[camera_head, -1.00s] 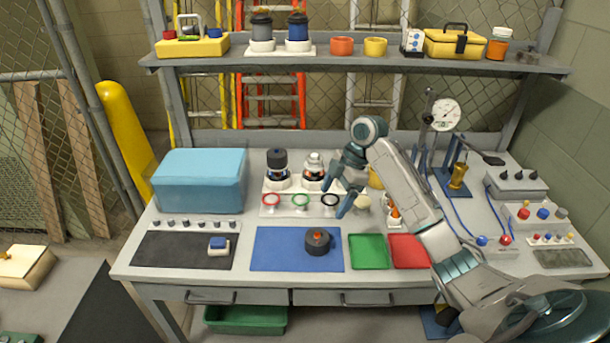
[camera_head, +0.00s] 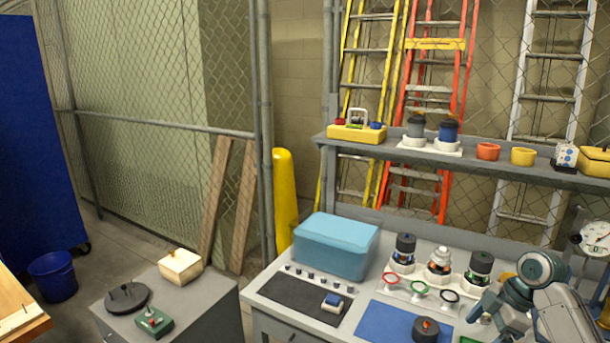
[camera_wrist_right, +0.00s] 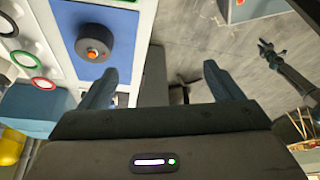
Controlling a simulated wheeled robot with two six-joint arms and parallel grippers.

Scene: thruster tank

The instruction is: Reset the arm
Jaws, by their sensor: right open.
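My right gripper (camera_wrist_right: 160,86) is open in the right wrist view, with nothing between its two fingers. In the head view my right arm is at the lower right, over the bench near the ring stand, and its gripper (camera_head: 488,303) shows only partly. A slim dark arm with a gripper-like end (camera_wrist_right: 270,52) shows at the right of the wrist view. It looks like my left arm, but its jaws are too small to read.
The bench holds a light-blue box (camera_head: 336,246), a black mat (camera_head: 290,298) and a white ring stand (camera_head: 405,292) with dark-topped units behind it. A shelf (camera_head: 400,150) runs above. A grey cabinet (camera_head: 205,300) stands at left, with open floor beyond.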

